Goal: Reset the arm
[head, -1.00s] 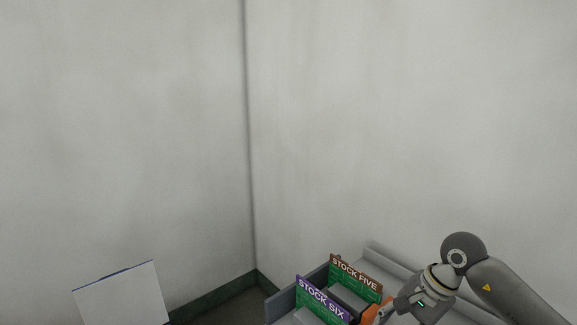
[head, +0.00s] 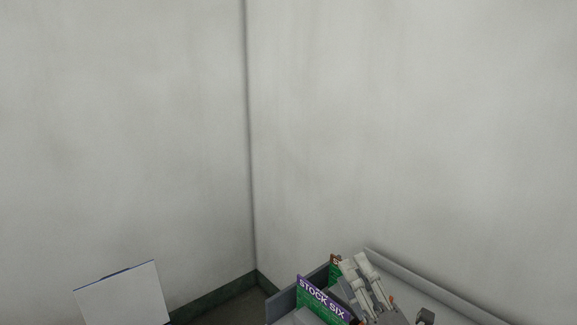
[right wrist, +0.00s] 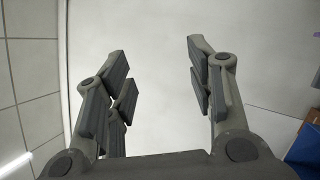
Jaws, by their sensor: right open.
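My right gripper (head: 356,263) shows at the lower right of the head view. Its two pale fingers point up and stand apart, in front of the bins from this view. In the right wrist view the same gripper (right wrist: 158,55) has its fingers spread with nothing between them, against a plain pale surface. Most of my right arm is out of the head view. My left arm and gripper are not in view.
A grey bin with a purple STOCK SIX sign (head: 321,299) stands left of the gripper. The brown-topped sign (head: 335,260) behind it is mostly hidden by the fingers. A white panel (head: 122,296) is at lower left.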

